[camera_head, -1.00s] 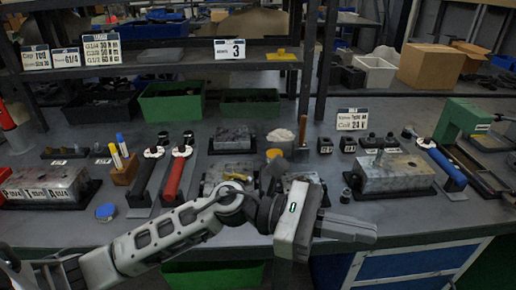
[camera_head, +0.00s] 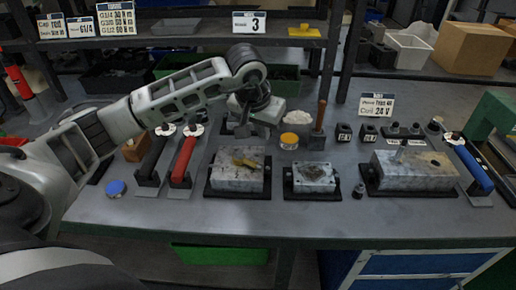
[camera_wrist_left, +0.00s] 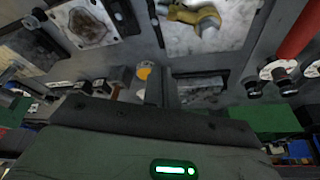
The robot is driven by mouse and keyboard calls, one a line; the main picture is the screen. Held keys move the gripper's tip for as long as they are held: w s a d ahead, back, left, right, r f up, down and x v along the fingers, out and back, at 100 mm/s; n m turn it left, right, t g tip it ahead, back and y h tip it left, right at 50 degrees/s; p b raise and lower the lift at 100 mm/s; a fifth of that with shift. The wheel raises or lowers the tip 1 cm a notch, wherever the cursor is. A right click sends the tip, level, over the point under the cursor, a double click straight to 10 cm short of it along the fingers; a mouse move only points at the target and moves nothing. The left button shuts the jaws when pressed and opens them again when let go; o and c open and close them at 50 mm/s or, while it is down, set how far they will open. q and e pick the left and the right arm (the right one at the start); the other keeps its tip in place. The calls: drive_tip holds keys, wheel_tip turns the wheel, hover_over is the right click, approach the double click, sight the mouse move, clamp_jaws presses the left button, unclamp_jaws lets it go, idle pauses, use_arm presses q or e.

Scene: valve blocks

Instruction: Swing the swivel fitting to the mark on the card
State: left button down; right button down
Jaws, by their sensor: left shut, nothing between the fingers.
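A brass-yellow swivel fitting (camera_head: 245,161) lies on top of a pale mottled block (camera_head: 238,181) in a dark tray at the middle of the bench. It also shows at the top of the wrist view (camera_wrist_left: 193,14). My left gripper (camera_head: 243,128) hangs behind that block, apart from the fitting. Its fingers (camera_wrist_left: 161,88) are together with nothing between them. A card reading "3" (camera_head: 249,22) stands on the shelf; another card (camera_head: 377,106) stands at the back right. I cannot make out a mark for the fitting. My right gripper is not in view.
A smaller block (camera_head: 314,178) sits just right of the fitting's block, and a larger one (camera_head: 415,170) farther right. Red (camera_head: 184,160) and black (camera_head: 152,158) handled tools lie left. An orange-topped jar (camera_head: 289,140) and a wooden-handled tool (camera_head: 320,120) stand behind.

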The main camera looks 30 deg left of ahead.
sight(248, 162)
use_arm(q)
wheel_tip(248, 162, down, 3)
drive_tip(key=shift+w+f+p, duration=0.1)
drive_tip(key=shift+w+p, duration=0.05)
drive_tip(key=shift+p, duration=0.15)
drive_tip(key=shift+s+f+p, duration=0.15)
drive_tip(key=shift+s+f, duration=0.05)
drive_tip(key=shift+s, duration=0.3)
drive_tip(key=shift+s+f+p, duration=0.15)
drive_tip(key=shift+s+f, duration=0.05)
drive_tip(key=shift+s, duration=0.3)
drive_tip(key=shift+s+d+f, duration=0.15)
drive_tip(key=shift+s+f, duration=0.15)
drive_tip(key=shift+s, duration=0.1)
